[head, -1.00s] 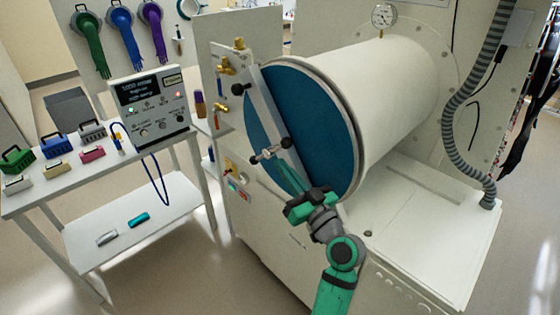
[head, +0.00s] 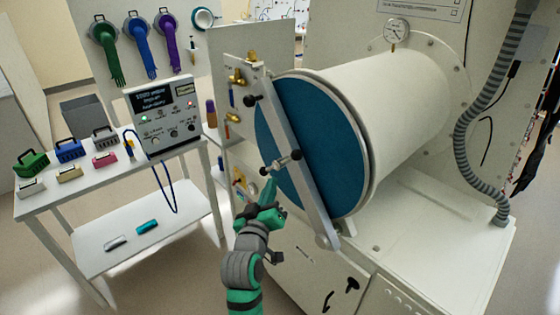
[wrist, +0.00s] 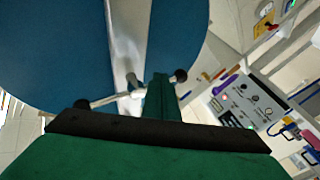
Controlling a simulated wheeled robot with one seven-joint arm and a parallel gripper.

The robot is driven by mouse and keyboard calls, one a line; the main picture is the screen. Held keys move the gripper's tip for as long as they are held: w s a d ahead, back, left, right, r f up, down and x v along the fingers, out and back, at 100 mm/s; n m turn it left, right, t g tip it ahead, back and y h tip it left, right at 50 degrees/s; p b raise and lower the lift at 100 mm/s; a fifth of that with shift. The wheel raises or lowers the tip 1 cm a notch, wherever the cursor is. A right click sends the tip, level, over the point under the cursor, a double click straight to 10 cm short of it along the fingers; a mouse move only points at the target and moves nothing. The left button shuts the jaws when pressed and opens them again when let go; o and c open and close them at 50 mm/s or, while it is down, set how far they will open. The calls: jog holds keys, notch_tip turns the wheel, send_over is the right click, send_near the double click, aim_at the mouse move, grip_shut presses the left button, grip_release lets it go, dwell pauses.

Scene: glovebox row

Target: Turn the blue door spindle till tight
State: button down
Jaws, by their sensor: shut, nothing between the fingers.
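The round blue door (head: 325,135) closes the end of the white cylinder, with a pale clamp bar (head: 305,190) slanting across it. The spindle (head: 282,163), a short metal cross handle with black end knobs, sits midway along the bar.
A black knob (head: 250,100) and brass valves (head: 236,77) are up and left of the door. A gauge (head: 396,30) tops the cylinder. A side table (head: 90,185) with a control box (head: 165,115) stands left. Floor shows between the table and the cabinet.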

jog(key=s+a+r+t+h, duration=0.2)
jog(key=s+a+r+h, duration=0.2)
jog(key=s+r+h, duration=0.35)
jog(key=w+d+r+y, duration=0.2)
jog(key=w+d+r, duration=0.25)
jog(key=w, duration=0.35)
jog(key=shift+s+d+f, duration=0.75)
jog(key=shift+d+f, duration=0.3)
